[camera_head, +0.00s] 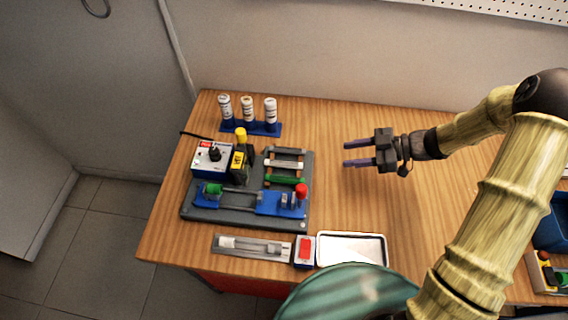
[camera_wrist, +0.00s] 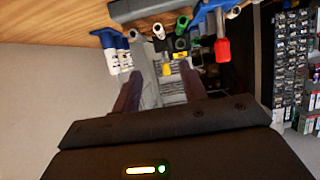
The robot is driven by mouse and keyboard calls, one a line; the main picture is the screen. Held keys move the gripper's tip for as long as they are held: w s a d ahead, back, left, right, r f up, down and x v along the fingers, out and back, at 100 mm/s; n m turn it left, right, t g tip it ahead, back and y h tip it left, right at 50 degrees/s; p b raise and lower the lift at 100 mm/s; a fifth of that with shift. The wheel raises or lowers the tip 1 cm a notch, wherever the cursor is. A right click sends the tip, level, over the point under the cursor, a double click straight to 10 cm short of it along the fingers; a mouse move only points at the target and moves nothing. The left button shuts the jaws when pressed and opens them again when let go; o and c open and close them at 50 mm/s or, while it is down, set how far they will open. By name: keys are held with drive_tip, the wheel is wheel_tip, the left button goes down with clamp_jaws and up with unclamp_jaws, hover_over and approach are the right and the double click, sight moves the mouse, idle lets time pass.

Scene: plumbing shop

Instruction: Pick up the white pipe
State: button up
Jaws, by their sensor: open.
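The white pipe (camera_head: 284,164) lies across a small rack on the grey base board, between a dark pipe (camera_head: 285,150) and a green pipe (camera_head: 285,180). In the wrist view a pale pipe end (camera_wrist: 158,30) shows beyond the fingers, probably the white pipe. My gripper (camera_head: 346,154) is open and empty, above the table to the right of the rack and apart from it. Its two fingers point left toward the rack; they also show in the wrist view (camera_wrist: 160,82).
On the wooden table (camera_head: 430,210), a blue stand (camera_head: 262,130) holds three white bottles behind the rack. A control box (camera_head: 212,158) stands left, a blue fixture (camera_head: 276,204) in front. A white tray (camera_head: 351,236) and red-topped box (camera_head: 305,250) lie at the front edge.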

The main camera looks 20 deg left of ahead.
drive_tip(key=p, duration=0.3)
approach(290, 163)
drive_tip(key=a, duration=0.2)
drive_tip(key=shift+s+a+f, duration=0.2)
drive_tip(key=shift+s+a, duration=0.2)
drive_tip(key=shift+s+a+f, duration=0.1)
drive_tip(key=shift+a+f, duration=0.2)
drive_tip(key=shift+a, duration=0.1)
drive_tip(key=shift+a, duration=0.1)
drive_tip(key=shift+f+p+x, duration=0.2)
drive_tip(key=shift+p+x, duration=1.1)
drive_tip(key=shift+x, duration=1.25)
clamp_jaws()
